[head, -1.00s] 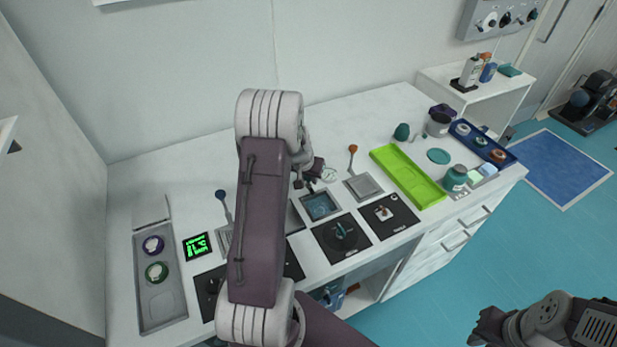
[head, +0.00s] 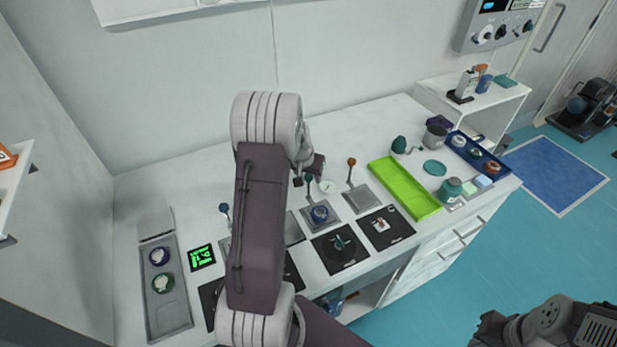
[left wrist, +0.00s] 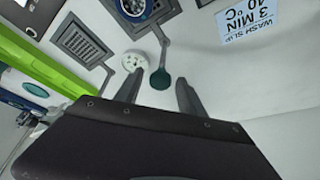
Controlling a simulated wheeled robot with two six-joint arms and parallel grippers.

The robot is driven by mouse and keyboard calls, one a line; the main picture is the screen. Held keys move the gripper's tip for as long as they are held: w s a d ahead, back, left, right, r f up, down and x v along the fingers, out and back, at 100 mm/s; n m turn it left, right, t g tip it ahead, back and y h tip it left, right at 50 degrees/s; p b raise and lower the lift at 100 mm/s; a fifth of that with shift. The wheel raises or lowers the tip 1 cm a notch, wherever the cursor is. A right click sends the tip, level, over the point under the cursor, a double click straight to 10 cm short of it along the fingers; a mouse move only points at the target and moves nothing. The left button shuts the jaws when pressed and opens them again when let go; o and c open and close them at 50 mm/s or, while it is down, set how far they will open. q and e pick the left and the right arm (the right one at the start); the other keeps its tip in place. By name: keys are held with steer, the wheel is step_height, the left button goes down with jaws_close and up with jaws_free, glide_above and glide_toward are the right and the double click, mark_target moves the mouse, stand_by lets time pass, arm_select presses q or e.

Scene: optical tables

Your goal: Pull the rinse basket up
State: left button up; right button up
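The rinse basket (head: 319,213) shows in a square grey frame in the worktop, with a round blue-rimmed piece in it. It also shows at the top edge of the left wrist view (left wrist: 133,8). A lever with a teal knob (head: 308,178) rises behind it. In the left wrist view the knob (left wrist: 160,79) lies between the spread fingertips of my left gripper (left wrist: 158,90), with gaps on both sides. The left gripper is open. My right gripper (head: 482,328) is at the lower right, away from the table; its fingers are unclear.
A lever with an orange knob (head: 351,163) stands to the right, a blue-knobbed lever (head: 224,209) to the left. A white dial (head: 327,186) lies close to the teal knob. A green tray (head: 404,187) and a grey tray (head: 167,306) flank the stations.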

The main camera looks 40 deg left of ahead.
arm_select(q)
steer(key=shift+s+d, duration=0.1)
steer(key=v, duration=0.9)
stand_by(0.3)
steer(key=s+d+m+h, duration=0.2)
steer(key=d+m, duration=0.2)
steer(key=d, duration=1.2)
steer(key=s+d+f+g, duration=0.1)
steer(key=s+d+f, duration=0.1)
steer(key=s, duration=0.4)
steer(key=s+d+f+g, duration=0.2)
steer(key=s+f, duration=0.2)
steer(key=s, duration=0.3)
steer(key=shift+s+d+f+n, duration=0.15)
steer(key=shift+d+f+n, duration=0.15)
